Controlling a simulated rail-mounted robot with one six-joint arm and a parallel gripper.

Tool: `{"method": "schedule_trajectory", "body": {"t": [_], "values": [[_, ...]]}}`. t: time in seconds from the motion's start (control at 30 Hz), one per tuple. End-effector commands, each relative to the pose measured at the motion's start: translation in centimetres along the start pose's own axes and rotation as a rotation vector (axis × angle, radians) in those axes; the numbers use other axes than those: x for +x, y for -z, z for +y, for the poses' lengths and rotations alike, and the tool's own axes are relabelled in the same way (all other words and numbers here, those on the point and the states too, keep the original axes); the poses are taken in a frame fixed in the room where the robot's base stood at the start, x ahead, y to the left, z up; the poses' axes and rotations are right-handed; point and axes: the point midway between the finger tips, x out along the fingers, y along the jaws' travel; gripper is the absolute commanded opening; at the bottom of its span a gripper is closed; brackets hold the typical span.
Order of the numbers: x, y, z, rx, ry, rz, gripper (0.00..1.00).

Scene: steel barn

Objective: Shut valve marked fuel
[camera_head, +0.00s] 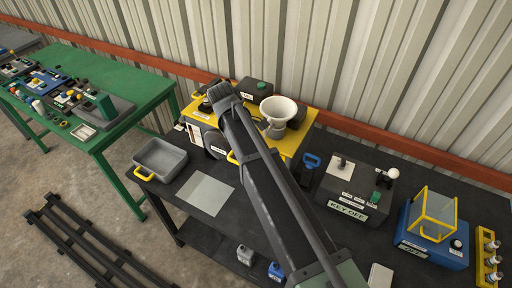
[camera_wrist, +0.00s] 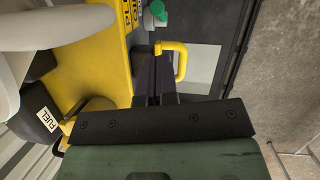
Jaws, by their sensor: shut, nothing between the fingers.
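In the wrist view a black block with a FUEL label (camera_wrist: 47,118) sits at the lower left on a yellow machine (camera_wrist: 105,75). A yellow part (camera_wrist: 68,126) stands beside the label; my gripper's body partly hides it, so I cannot tell if it is the valve's lever or its position. My gripper (camera_wrist: 157,58) is shut and empty, its dark fingers just below a yellow handle (camera_wrist: 181,62); I cannot tell if they touch. In the head view my arm covers part of the yellow machine (camera_head: 190,112), and my gripper cannot be made out.
A white funnel (camera_head: 279,110) rises from the machine. A grey tray (camera_head: 160,160) stands left on the black bench (camera_head: 205,232). A KEY OFF box (camera_head: 347,205) and a blue box with a yellow-framed cover (camera_head: 430,235) stand right. A green bench (camera_head: 130,70) is further left.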

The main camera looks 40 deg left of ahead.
Motion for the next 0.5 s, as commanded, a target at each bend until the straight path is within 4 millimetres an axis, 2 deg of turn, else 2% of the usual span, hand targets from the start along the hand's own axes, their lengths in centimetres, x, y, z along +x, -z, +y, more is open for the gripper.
{"method": "schedule_trajectory", "body": {"t": [0.03, 0.3, 0.4, 0.5], "values": [[1.3, 0.2, -0.1, 0.001, 0.000, 0.000, 0.00], [6.9, 0.3, -0.1, 0.003, 0.000, -0.001, 0.00], [8.5, 0.2, -0.1, 0.003, 0.000, -0.001, 0.00], [9.3, 0.1, 0.0, 0.003, 0.000, -0.001, 0.00]]}}
